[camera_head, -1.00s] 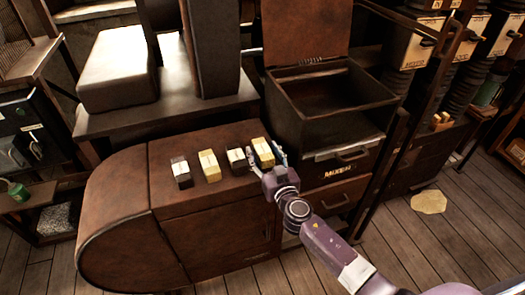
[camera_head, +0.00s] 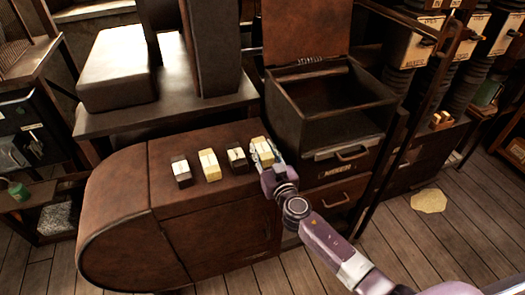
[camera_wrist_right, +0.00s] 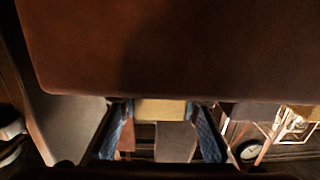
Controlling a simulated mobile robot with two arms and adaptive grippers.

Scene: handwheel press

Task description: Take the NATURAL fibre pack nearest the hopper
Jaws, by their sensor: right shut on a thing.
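Several small fibre packs stand in a row on the brown cabinet top (camera_head: 165,158). The rightmost is a cream pack (camera_head: 262,148), closest to the open hopper (camera_head: 325,105). My right gripper (camera_head: 262,152) is around this pack and shut on it. In the right wrist view, the blue-padded fingers (camera_wrist_right: 160,135) flank the cream pack (camera_wrist_right: 160,109). To its left are a dark pack with a pale band (camera_head: 237,157), another cream pack (camera_head: 210,165) and a second dark and pale pack (camera_head: 181,172). Pack labels are too small to read. My left gripper is out of view.
The hopper's raised lid (camera_head: 305,28) stands behind its open box. A dark raised shelf (camera_head: 170,112) with a grey block (camera_head: 118,70) and a tall column (camera_head: 213,50) lies behind the packs. Free cabinet top lies left of the row.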

